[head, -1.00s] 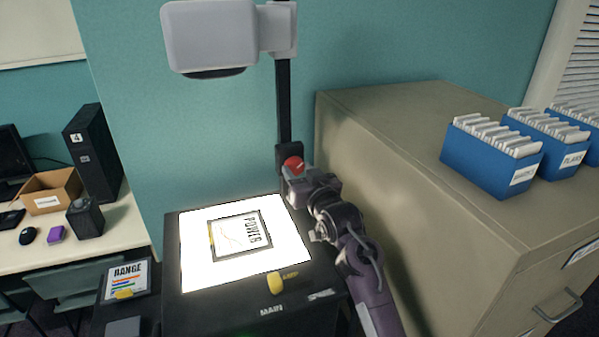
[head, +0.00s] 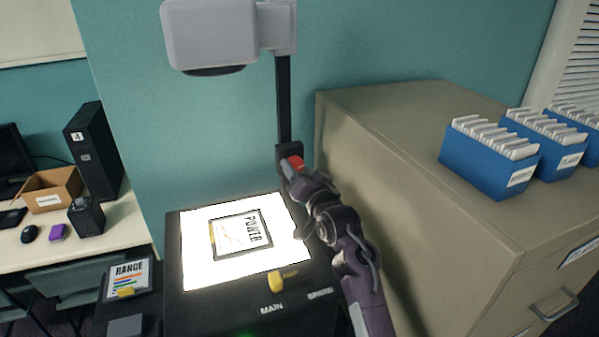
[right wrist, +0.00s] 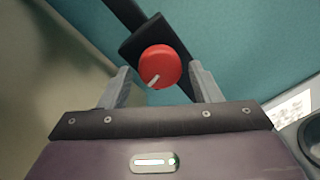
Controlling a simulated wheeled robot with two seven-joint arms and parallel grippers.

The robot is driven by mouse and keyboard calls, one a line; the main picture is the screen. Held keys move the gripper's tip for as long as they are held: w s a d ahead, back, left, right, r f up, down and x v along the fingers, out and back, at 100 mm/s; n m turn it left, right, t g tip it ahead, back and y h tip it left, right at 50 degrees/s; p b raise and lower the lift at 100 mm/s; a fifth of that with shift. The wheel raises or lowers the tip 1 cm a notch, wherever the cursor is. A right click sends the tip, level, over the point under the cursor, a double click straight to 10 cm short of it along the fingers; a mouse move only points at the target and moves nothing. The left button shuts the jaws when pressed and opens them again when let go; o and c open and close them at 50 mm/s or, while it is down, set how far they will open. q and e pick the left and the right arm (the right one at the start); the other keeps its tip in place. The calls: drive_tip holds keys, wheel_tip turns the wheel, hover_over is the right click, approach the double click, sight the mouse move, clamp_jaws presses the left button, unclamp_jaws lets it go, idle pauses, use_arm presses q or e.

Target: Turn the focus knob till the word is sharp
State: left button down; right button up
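The red focus knob (head: 296,162) sits on the black bracket of the projector post (head: 284,100). In the right wrist view the round knob (right wrist: 160,66) has a white mark pointing to the lower left. My right gripper (head: 291,172) is at the knob; in the right wrist view its two fingers (right wrist: 161,84) stand apart on either side of it, with a gap visible on each side. A sheet with the word POWER (head: 240,234) lies on the bright projector stage (head: 195,275). The projected word is not in view. My left gripper is not in view.
The grey projector head (head: 210,35) hangs above the stage. A beige filing cabinet (head: 430,160) with blue file boxes (head: 487,160) stands close to my right arm. A yellow switch (head: 276,281) is on the front edge. A RANGE card (head: 128,275) is at the lower left.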

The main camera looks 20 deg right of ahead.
drive_tip(key=shift+o, duration=0.4)
drive_tip(key=shift+s, duration=0.1)
drive_tip(key=shift+s+f, duration=0.15)
drive_tip(key=shift+s, duration=0.1)
drive_tip(key=s+b, duration=0.3)
drive_tip(key=s, duration=0.4)
drive_tip(key=shift+d, duration=0.4)
